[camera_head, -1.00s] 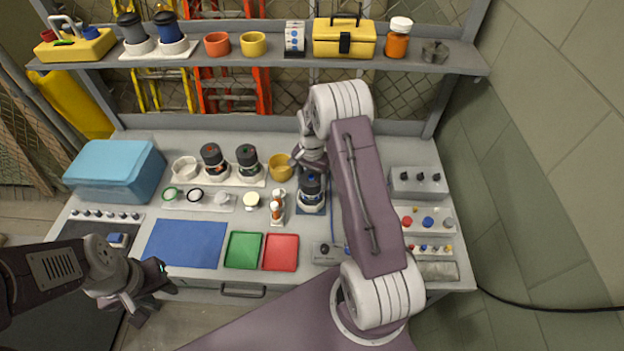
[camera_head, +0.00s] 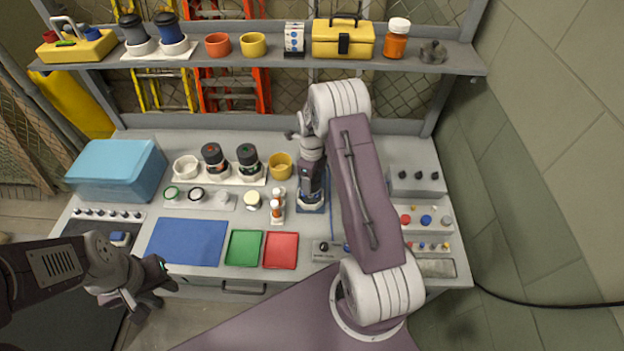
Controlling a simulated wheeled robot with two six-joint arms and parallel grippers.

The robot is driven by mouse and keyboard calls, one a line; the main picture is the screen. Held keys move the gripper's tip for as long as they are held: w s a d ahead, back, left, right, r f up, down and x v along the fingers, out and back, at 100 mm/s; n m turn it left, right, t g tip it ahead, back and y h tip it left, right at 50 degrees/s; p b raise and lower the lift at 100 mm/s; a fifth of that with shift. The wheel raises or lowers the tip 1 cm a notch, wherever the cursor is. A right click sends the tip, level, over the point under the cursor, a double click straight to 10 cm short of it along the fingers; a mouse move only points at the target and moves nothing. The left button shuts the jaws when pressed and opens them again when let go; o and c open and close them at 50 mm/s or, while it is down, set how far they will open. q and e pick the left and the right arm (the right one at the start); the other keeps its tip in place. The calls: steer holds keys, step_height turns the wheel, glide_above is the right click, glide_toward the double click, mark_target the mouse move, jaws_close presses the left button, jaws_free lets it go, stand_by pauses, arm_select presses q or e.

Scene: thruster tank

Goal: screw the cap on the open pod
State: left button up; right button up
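My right gripper (camera_head: 311,186) points down directly over this pod. Its fingers and the pod's top overlap, so I cannot tell whether they touch or what is between the fingers. Two more dark pods, one with an orange-red mark (camera_head: 213,158) and one with a green mark (camera_head: 247,158), stand in a white rack beside an open white cup (camera_head: 186,167). My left gripper (camera_head: 158,290) hangs before the bench's front left, apparently open and empty.
Small rings and lids lie on a white strip (camera_head: 208,198). A cream disc (camera_head: 252,199) and small bottles (camera_head: 277,205) stand near the pod. Blue mat (camera_head: 186,241), green tray (camera_head: 244,248) and red tray (camera_head: 281,250) are empty. A yellow cup (camera_head: 280,166) stands behind.

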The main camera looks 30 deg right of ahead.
steer(key=o, duration=0.5)
steer(key=shift+w, duration=0.25)
steer(key=shift+w+d, duration=0.1)
steer(key=shift+f, duration=0.1)
